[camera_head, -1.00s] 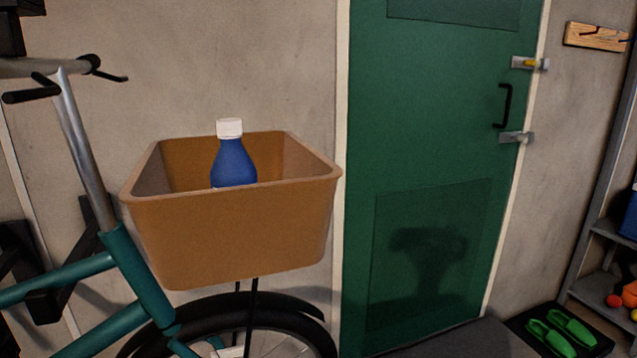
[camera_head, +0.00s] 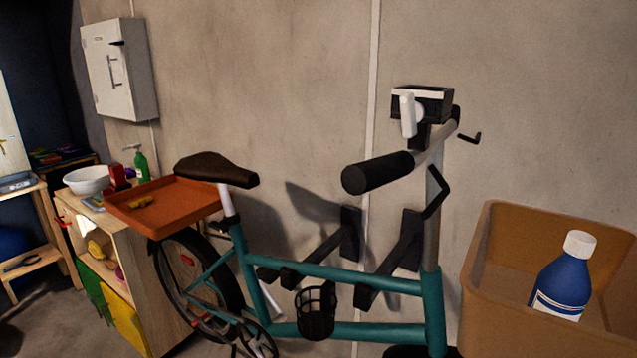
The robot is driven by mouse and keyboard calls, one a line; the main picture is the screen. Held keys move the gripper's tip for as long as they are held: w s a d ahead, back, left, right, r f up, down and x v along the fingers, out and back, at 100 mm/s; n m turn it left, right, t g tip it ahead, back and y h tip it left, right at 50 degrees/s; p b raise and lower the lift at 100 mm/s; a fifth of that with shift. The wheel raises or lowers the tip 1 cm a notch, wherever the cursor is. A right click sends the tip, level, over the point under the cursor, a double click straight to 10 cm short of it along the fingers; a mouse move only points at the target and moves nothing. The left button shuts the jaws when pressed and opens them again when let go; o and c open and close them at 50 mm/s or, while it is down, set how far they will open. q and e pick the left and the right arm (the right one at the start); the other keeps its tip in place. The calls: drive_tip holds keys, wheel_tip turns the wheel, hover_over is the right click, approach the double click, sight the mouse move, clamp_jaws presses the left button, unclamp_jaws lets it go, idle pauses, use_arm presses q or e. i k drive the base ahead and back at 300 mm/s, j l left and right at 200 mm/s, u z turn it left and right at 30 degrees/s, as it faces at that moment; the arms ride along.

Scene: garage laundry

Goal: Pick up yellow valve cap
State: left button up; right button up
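Small yellow pieces (camera_head: 140,202) lie in a shallow orange tray (camera_head: 188,200) at the left of the head view. They are too small to tell whether one is the valve cap. The tray is behind the bicycle's brown saddle. Neither of my grippers is in view.
A teal bicycle (camera_head: 340,278) stands against the wall. A tan basket (camera_head: 500,250) at the right holds a blue bottle (camera_head: 566,284). A wooden cabinet (camera_head: 140,285), with a white bowl (camera_head: 88,180) on top, stands at the left. Floor shows at the lower left.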

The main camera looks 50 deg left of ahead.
sight(141, 203)
drive_tip(key=u, duration=2.7)
drive_tip(key=z, duration=0.35)
